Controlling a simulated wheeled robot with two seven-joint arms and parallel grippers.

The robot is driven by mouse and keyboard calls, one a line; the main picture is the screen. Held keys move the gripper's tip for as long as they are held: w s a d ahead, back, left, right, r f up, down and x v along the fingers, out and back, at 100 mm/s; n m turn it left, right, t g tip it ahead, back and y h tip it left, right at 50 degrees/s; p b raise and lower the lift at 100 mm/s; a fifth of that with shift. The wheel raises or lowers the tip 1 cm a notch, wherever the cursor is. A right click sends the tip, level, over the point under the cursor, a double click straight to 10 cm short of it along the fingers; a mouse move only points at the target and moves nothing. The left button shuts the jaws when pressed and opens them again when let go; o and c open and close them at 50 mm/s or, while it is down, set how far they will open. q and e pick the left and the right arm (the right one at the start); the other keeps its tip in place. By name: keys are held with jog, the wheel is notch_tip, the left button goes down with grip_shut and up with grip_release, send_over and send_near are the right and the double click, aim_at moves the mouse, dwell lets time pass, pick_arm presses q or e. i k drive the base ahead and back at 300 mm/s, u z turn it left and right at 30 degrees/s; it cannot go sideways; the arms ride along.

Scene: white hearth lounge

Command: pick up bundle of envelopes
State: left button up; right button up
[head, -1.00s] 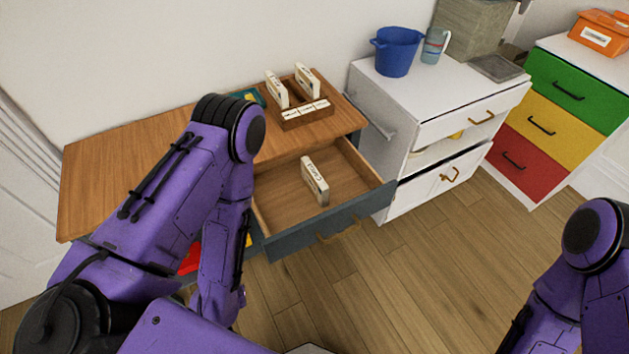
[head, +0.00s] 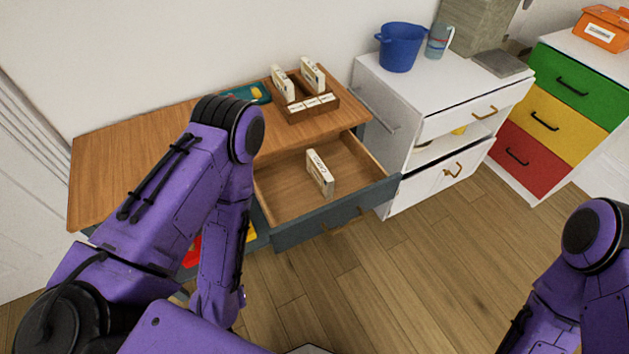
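A white bundle of envelopes (head: 319,173) with dark print stands on its edge inside the open drawer (head: 290,191) of the wooden desk. On the desk top, a wooden sorter (head: 309,112) holds two more upright white bundles (head: 283,83) and (head: 312,75), with a row of white labels on its front. My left arm rises in front of the desk, left of the drawer, and my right arm is at the lower right. Neither gripper's fingers show. Nothing touches the bundle in the drawer.
A teal tray (head: 246,93) with a yellow item lies behind the sorter's left. A white cabinet (head: 437,95) with a blue bucket (head: 401,47) and a pitcher (head: 439,41) stands right of the desk. A coloured drawer unit (head: 560,114) is farther right. The floor in front is clear.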

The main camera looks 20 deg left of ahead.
aim_at(324, 179)
jog(key=k, duration=1.15)
jog(key=u, duration=0.6)
jog(key=i, duration=1.5)
jog(key=z, duration=0.65)
